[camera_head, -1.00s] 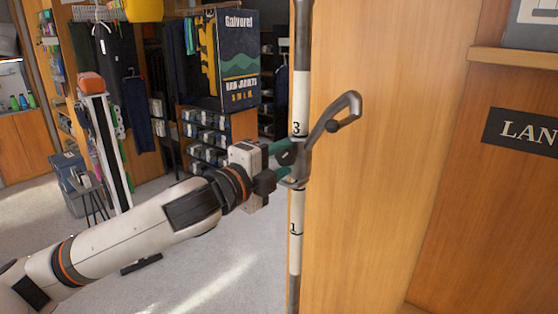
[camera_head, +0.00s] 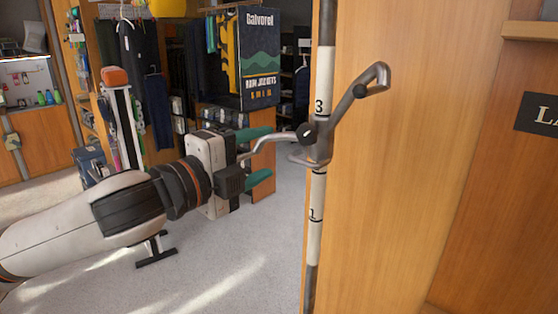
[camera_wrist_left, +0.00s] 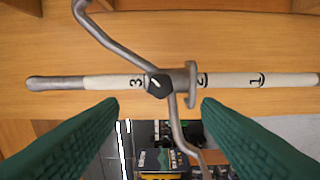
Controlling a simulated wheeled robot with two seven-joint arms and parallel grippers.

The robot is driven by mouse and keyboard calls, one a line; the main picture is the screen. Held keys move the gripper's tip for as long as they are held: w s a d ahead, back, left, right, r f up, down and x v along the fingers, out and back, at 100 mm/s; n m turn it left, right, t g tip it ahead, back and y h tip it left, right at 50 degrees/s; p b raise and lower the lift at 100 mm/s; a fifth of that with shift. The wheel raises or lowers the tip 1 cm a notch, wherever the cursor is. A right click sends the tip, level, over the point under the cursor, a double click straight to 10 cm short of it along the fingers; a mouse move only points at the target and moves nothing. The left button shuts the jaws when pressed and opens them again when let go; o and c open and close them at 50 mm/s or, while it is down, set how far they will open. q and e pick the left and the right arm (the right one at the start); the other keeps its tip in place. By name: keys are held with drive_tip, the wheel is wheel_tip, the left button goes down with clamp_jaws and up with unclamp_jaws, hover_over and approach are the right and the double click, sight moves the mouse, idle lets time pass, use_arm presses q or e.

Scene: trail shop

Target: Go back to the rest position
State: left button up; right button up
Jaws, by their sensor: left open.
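My left gripper (camera_head: 262,156) is open, with two green fingers spread apart. In the head view it points right toward a metal lever handle (camera_head: 369,82) on an upright black-and-white numbered pole (camera_head: 314,211) at the edge of a wooden panel. A lower arm of the handle reaches left between the green fingers, which do not visibly grip it. In the left wrist view the numbered pole (camera_wrist_left: 232,80) runs across the picture beyond the fingertips, and the handle (camera_wrist_left: 110,40) crosses it. My left gripper (camera_wrist_left: 160,104) has a clear gap between its fingers there. My right gripper is not in view.
The wooden panel (camera_head: 420,170) fills the right side, close to the handle. A jacket display sign (camera_head: 259,58) and hanging clothes stand behind the gripper. An upright stand with an orange top (camera_head: 115,76) is at the left. Grey floor (camera_head: 235,260) is free below the arm.

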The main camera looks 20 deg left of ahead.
use_arm(q)
drive_tip(key=shift+s+a, duration=0.2)
drive_tip(key=shift+s, duration=0.45)
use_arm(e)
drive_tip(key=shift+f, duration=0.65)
